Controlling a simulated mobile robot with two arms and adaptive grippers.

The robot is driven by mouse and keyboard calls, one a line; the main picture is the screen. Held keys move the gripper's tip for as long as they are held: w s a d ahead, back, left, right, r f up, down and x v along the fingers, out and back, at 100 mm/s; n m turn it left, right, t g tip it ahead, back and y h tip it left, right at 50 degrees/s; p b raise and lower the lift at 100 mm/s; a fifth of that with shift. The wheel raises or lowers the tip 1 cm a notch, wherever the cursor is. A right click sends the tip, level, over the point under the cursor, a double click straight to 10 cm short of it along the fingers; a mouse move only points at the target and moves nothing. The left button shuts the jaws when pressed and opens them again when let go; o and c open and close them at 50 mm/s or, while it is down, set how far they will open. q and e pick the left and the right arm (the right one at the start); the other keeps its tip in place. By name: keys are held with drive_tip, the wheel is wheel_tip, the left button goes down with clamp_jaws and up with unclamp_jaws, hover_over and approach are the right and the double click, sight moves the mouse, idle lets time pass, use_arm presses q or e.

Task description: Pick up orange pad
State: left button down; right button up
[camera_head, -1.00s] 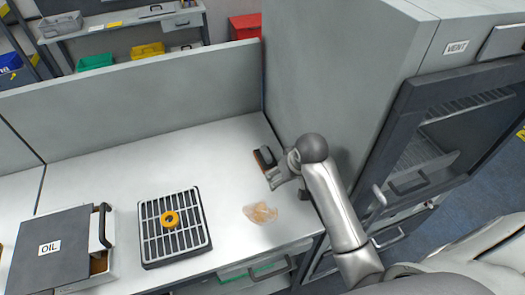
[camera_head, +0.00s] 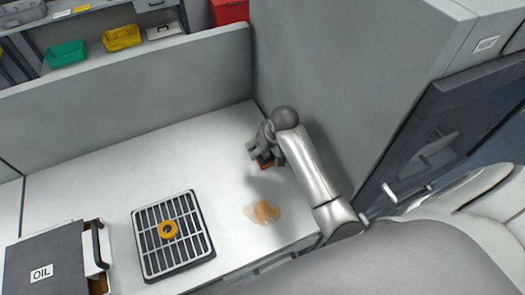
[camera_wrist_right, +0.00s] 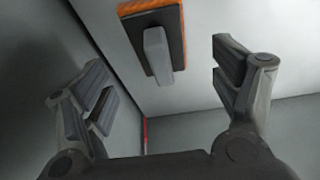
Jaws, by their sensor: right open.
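The orange pad is mostly hidden under my right gripper in the head view, where a strip of its orange edge (camera_head: 266,163) shows on the white worktop. In the right wrist view the pad (camera_wrist_right: 154,43) has an orange border, a dark backing and a grey handle. My right gripper (camera_head: 257,150) is over the pad, near the tall grey cabinet. Its two fingers (camera_wrist_right: 160,88) are open, one on each side of the handle's line, and hold nothing. The handle sits toward the top of that view, beyond the fingers. My left gripper is not in view.
An orange-brown spill (camera_head: 262,212) lies on the worktop (camera_head: 110,175) in front of the gripper. The grey cabinet (camera_head: 350,85) stands close on the right.

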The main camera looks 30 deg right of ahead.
drive_tip(key=shift+w+f+p, duration=0.75)
drive_tip(key=shift+w+f, duration=0.1)
drive_tip(key=shift+f, duration=0.3)
drive_tip(key=shift+x, duration=0.9)
drive_tip(key=shift+w+f, duration=0.1)
drive_tip(key=shift+f, duration=0.25)
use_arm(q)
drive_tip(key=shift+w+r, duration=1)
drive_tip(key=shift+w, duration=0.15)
use_arm(e)
drive_tip(key=c, duration=1.1)
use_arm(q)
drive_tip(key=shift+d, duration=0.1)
use_arm(e)
drive_tip(key=shift+c, duration=0.2)
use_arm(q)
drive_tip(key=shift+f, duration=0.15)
use_arm(e)
drive_tip(key=shift+r, duration=0.15)
